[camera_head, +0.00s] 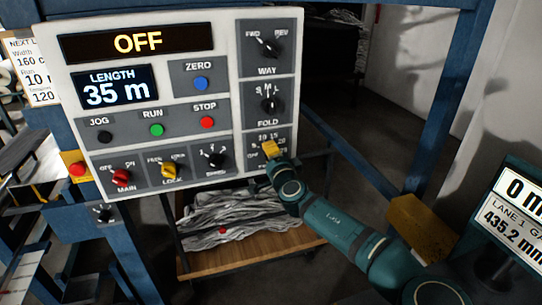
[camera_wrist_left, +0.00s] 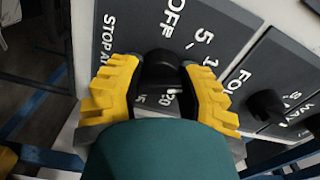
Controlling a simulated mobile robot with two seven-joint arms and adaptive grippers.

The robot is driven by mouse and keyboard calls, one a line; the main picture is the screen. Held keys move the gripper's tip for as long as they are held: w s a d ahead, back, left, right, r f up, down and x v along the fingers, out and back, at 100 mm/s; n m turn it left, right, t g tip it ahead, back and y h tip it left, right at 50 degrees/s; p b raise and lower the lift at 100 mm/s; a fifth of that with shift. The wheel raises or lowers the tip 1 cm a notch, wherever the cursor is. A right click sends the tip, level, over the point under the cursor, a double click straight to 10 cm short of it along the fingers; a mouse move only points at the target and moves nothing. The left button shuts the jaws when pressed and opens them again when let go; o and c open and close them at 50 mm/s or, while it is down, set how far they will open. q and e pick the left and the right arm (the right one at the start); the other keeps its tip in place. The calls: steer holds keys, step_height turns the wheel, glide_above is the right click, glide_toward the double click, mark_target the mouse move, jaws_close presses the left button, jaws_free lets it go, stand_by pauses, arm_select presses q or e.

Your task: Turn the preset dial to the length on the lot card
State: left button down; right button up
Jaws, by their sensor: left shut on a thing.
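The panel (camera_head: 120,180) shows "OFF" on its upper display (camera_head: 137,43) and "LENGTH 35 m" on the lower one (camera_head: 113,89). The preset dial's scale (camera_head: 267,136) is at the panel's lower right; my left gripper (camera_head: 271,148) covers the knob there. In the left wrist view the dark dial knob (camera_wrist_left: 160,68) sits between the two yellow fingers of my left gripper (camera_wrist_left: 160,85), which is shut on it. "STOP AT", "OFF" and "5" show around it; its pointer direction is unclear. The lot card (camera_head: 42,75) at the left edge is partly covered; "160 c", "10 m" and "120" show. My right gripper is not in view.
The fold knob (camera_head: 270,104) and way knob (camera_head: 267,45) are above the dial; the speed knob (camera_head: 217,161) is to its left. A red button (camera_head: 77,169) on a yellow box is left of the panel. A screen (camera_head: 512,215) stands at right.

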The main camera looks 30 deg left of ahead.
arm_select(q)
steer(key=shift+r, duration=0.1)
stand_by(0.4)
steer(key=c, duration=0.5)
jaws_free()
steer(key=v, duration=1.2)
steer(key=shift+s+a, duration=0.1)
